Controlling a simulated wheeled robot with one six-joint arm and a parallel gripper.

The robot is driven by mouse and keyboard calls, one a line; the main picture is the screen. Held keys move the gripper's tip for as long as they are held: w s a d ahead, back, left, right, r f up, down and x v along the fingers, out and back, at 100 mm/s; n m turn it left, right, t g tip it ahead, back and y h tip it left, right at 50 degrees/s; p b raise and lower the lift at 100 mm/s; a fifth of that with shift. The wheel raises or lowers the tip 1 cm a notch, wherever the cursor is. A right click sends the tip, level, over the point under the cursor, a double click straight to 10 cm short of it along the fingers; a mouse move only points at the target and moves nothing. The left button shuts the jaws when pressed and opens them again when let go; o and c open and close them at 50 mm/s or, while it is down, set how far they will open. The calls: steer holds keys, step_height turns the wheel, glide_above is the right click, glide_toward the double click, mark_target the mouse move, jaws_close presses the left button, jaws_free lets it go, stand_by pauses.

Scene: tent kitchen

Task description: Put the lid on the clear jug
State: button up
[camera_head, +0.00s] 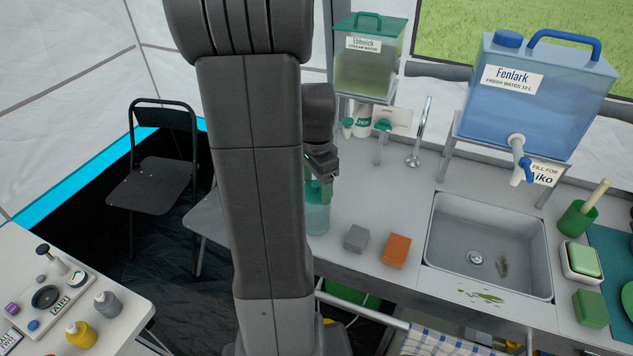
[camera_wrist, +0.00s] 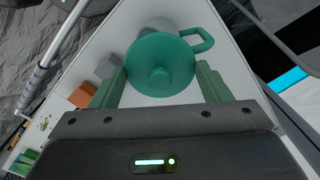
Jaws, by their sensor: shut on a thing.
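My gripper (camera_head: 321,190) points down at the left end of the counter. In the wrist view its two green fingers (camera_wrist: 160,85) stand on either side of the round green lid (camera_wrist: 160,66), which has a knob in its middle, and they are shut on it. The clear jug (camera_head: 317,218) stands upright right below my gripper. In the wrist view its pale body (camera_wrist: 157,23) shows behind the lid, with a green handle to the upper right. The lid covers much of the jug's top. I cannot tell whether the lid touches the rim.
A grey block (camera_head: 356,238) and an orange sponge (camera_head: 396,250) lie to the right of the jug. The sink (camera_head: 488,240) is farther right. A tap (camera_head: 420,135) and the green-topped Ebbwick water tank (camera_head: 368,70) stand behind. The counter's left edge is close to the jug.

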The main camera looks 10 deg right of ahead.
steer(key=o, duration=1.1)
steer(key=shift+r, duration=0.1)
steer(key=shift+r+p, duration=2.9)
steer(key=shift+r, duration=0.55)
jaws_close()
